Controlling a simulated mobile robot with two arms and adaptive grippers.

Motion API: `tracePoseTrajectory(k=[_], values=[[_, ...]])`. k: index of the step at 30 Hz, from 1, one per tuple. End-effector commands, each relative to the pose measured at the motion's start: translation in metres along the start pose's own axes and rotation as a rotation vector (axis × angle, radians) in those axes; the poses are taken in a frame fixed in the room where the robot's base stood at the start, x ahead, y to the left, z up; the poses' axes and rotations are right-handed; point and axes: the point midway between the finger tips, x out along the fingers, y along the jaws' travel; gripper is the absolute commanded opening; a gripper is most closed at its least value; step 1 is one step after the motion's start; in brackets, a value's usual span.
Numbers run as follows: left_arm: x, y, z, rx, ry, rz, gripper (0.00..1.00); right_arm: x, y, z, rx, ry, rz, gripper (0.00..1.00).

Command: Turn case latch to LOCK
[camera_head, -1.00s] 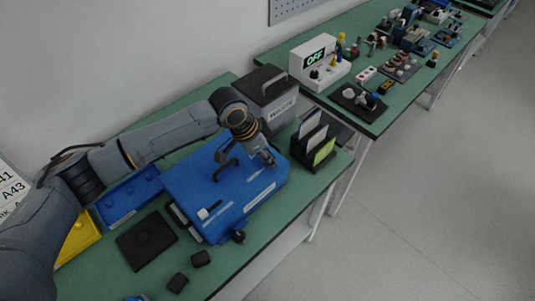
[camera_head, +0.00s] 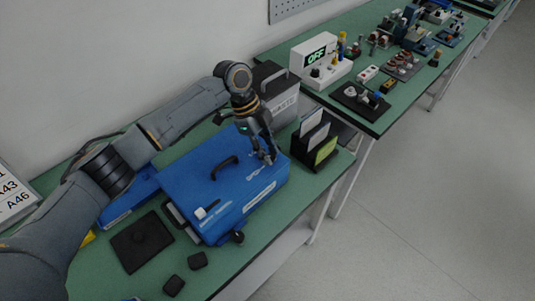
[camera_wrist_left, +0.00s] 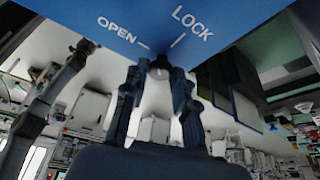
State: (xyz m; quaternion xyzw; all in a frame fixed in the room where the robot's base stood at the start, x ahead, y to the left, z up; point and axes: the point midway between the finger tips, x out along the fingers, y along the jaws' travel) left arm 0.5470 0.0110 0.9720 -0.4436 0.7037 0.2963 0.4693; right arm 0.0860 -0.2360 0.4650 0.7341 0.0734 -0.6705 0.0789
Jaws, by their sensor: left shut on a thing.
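The blue case (camera_head: 190,180) lies on the green bench, with a black handle (camera_head: 224,168) on top. My left gripper (camera_head: 267,158) is at the case's right end, its fingers pointing down. In the left wrist view the gripper (camera_wrist_left: 160,85) is shut on a small dark latch knob (camera_wrist_left: 160,63) at the edge of the blue panel. White OPEN (camera_wrist_left: 117,29) and LOCK (camera_wrist_left: 193,24) labels, each with a tick line, are on that panel. The knob sits below and between the ticks; its exact pointing is hidden by the fingers. My right gripper is not in view.
A white latch piece (camera_head: 201,213) and a black knob (camera_head: 238,237) are at the case's near end. A black card holder (camera_head: 308,158) stands close right of the gripper. A dark grey box (camera_head: 272,88) stands behind. A black plate (camera_head: 137,244) lies to the left.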

Motion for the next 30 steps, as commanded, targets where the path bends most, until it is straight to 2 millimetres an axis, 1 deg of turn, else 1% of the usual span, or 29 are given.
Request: tracePoseTrajectory(k=[1, 15, 21, 30], values=[[0.004, -0.001, 0.001, 0.041, 0.001, 0.018, 0.0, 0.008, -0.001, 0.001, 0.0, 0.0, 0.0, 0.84], [0.004, -0.004, 0.0, 0.434, -0.001, 0.182, 0.0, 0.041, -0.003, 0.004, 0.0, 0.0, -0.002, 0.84], [0.004, -0.005, -0.001, 0.558, -0.001, 0.233, 0.0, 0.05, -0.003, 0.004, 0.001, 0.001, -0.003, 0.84], [0.003, -0.005, -0.001, 0.657, -0.002, 0.275, 0.0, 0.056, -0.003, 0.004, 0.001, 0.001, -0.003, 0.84]])
